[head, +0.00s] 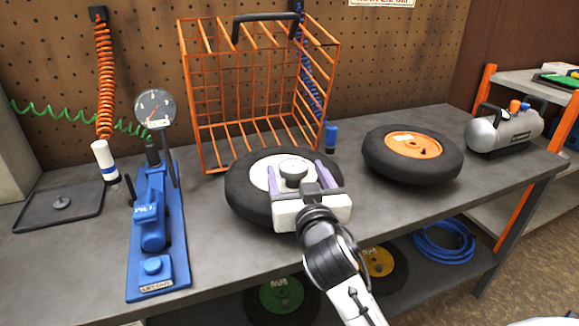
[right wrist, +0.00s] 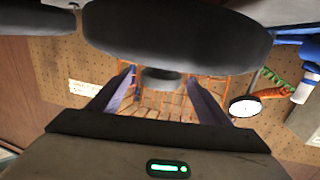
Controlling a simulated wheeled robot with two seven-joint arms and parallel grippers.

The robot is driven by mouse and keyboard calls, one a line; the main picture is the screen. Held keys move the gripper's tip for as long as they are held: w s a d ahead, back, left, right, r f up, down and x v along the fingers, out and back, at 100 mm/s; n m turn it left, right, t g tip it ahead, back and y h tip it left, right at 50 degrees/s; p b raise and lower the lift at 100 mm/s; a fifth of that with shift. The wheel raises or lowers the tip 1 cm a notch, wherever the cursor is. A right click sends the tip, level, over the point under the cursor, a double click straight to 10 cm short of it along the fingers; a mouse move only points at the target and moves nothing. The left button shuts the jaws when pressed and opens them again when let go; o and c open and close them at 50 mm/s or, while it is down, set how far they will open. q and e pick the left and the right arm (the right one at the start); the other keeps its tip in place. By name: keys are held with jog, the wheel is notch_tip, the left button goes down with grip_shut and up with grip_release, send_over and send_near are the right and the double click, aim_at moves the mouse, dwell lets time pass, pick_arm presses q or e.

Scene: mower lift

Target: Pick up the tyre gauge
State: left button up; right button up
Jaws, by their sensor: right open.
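A round white-faced dial gauge (head: 155,108) stands upright above the blue foot pump (head: 153,232) at the left of the bench. I cannot tell whether it is fixed to the pump. It also shows in the right wrist view (right wrist: 244,106), at the right. My right gripper (head: 291,172) is open over the middle tyre (head: 243,197), well to the right of the gauge. A dark round knob (head: 293,168) at the tyre's pale hub lies between its purple fingers; I cannot tell if they touch it. My left gripper is out of view.
An orange wire cage (head: 203,110) stands behind the middle tyre. Another tyre (head: 412,178) and a grey air tank (head: 505,131) stand at the right. An orange coiled hose (head: 105,75) hangs above a black tray (head: 38,213). Bare bench lies between pump and middle tyre.

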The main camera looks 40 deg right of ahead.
aim_at(291, 160)
jog(key=x, duration=0.6)
jog(key=shift+w, duration=0.35)
jog(key=shift+c, duration=0.4)
